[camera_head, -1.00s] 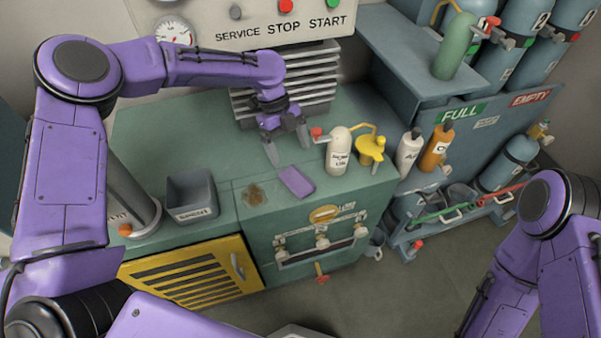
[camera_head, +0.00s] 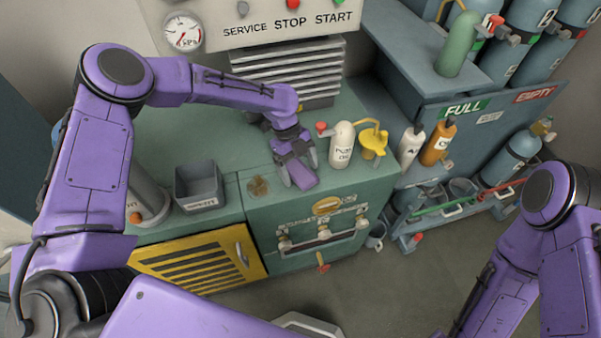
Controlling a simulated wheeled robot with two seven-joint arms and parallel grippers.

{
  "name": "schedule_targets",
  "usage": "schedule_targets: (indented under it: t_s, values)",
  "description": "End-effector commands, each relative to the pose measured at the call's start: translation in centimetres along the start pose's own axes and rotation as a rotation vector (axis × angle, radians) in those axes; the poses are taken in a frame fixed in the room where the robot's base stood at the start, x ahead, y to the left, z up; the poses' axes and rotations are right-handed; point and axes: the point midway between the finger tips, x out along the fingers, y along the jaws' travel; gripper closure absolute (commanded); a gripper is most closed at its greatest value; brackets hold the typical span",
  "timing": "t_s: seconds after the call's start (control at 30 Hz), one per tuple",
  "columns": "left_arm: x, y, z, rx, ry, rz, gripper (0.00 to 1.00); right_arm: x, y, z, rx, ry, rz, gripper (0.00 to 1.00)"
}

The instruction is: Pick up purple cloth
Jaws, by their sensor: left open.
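The purple cloth (camera_head: 303,177) lies folded on the green bench top (camera_head: 225,222), near its front edge. My left gripper (camera_head: 301,177) is open and points down over the cloth, with its fingers around or just above it. The fingers hide part of the cloth, and I cannot tell whether they touch it. My right arm comes in at the right edge, but its gripper is out of view.
A white oil bottle (camera_head: 341,146) and a yellow oil can (camera_head: 373,140) stand just right of the cloth. A brown stain (camera_head: 258,187) and a grey bin (camera_head: 199,186) are to its left. White (camera_head: 410,146) and orange (camera_head: 438,143) bottles stand farther right.

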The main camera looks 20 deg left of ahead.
Motion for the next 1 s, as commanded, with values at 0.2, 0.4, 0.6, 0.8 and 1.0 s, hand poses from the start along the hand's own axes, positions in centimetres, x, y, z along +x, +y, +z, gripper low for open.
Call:
schedule_targets:
  t_s: [0.2,0.4,0.6,0.8,1.0]
  values:
    - [0.1,0.0,0.0,0.0,0.0,0.0,0.63,0.0,0.0,0.0,0.0,0.0,0.0,1.0]
    - [0.0,0.0,0.0,0.0,0.0,0.0,0.76,0.0,0.0,0.0,0.0,0.0,0.0,1.0]
    - [-0.5,0.0,-0.1,0.0,-0.001,-0.001,0.76,0.0,0.0,0.0,0.0,0.0,0.0,1.0]
    - [-3.5,0.2,-1.7,0.002,-0.001,-0.004,0.76,0.6,-0.1,0.2,0.0,0.0,0.0,1.0]
    - [-6.7,3.1,-6.2,0.005,-0.002,-0.005,0.76,1.6,-0.1,0.7,0.0,0.0,0.0,1.0]
